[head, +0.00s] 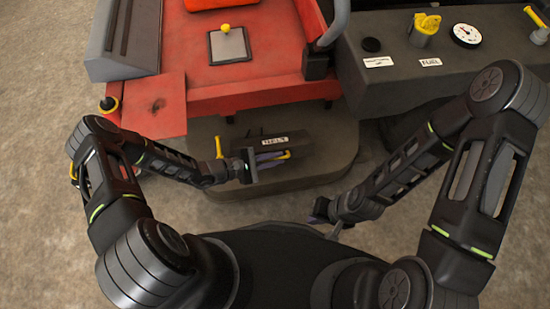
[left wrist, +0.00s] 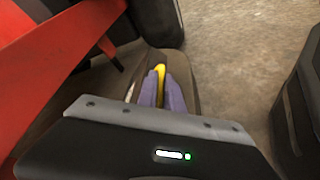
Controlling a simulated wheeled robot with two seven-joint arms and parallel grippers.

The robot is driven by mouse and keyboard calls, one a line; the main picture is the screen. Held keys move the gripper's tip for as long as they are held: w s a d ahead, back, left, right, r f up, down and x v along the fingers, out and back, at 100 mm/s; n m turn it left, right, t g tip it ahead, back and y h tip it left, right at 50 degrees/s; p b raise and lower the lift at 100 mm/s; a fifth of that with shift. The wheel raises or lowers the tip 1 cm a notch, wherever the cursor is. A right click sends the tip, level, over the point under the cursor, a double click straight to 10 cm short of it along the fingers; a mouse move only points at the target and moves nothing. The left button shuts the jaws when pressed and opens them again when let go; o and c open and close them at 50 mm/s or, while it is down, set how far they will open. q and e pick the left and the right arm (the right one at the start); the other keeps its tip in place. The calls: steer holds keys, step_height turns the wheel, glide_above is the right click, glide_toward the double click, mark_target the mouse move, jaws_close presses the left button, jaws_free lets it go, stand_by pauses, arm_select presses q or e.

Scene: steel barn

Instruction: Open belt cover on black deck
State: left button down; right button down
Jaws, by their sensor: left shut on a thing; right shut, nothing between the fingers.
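The belt cover (head: 300,139) is a dark lid with a white label, seen in the head view on the dark deck (head: 225,183) of the red machine. My left gripper (head: 271,159), with purple-grey fingers (left wrist: 161,92), is shut on the yellow handle. I cannot tell how far the cover is raised. My right gripper (head: 317,211) is shut and empty, low and to the right of the cover, apart from the deck.
A red machine body (head: 245,95) with a grey plate and yellow knob (head: 225,28) stands behind the deck. A yellow latch (head: 219,147) is left of the cover. A grey console (head: 390,85) with a fuel label and gauge (head: 466,34) is at right. Bare floor lies around.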

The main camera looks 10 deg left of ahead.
arm_select(q)
steer(key=c, duration=1.8)
jaws_free()
steer(key=shift+w+a, duration=0.1)
steer(key=shift+o, duration=0.2)
steer(key=p+v, duration=0.1)
steer(key=v, duration=0.7)
